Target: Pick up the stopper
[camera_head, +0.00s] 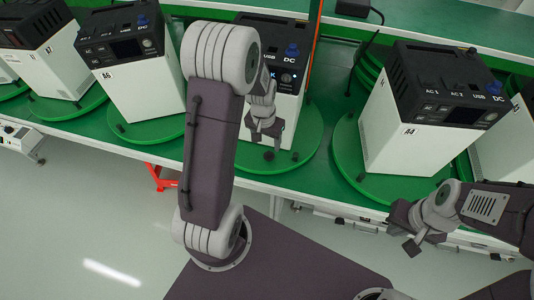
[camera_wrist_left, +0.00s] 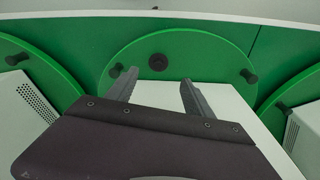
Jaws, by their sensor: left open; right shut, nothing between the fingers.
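A small dark round piece, which looks like the stopper (camera_wrist_left: 158,62), lies on the green turntable near its rim. In the head view the same dark piece (camera_head: 268,155) shows just below my left gripper (camera_head: 264,132). My left gripper, also in the left wrist view (camera_wrist_left: 158,82), is open and empty. Its two fingers point toward the stopper, which appears just beyond the gap between the tips, not gripped. I cannot tell the height between them. My right gripper (camera_head: 410,238) is shut and empty at the lower right, away from the stopper, in front of the bench edge.
A white box with a dark top (camera_head: 287,82) stands on the same turntable (camera_head: 312,140), close to my left gripper. Dark pegs (camera_wrist_left: 249,76) stand near the turntable's rim. Box A4 (camera_head: 395,125) and box A6 (camera_head: 140,85) stand on neighbouring turntables. The floor in front is clear.

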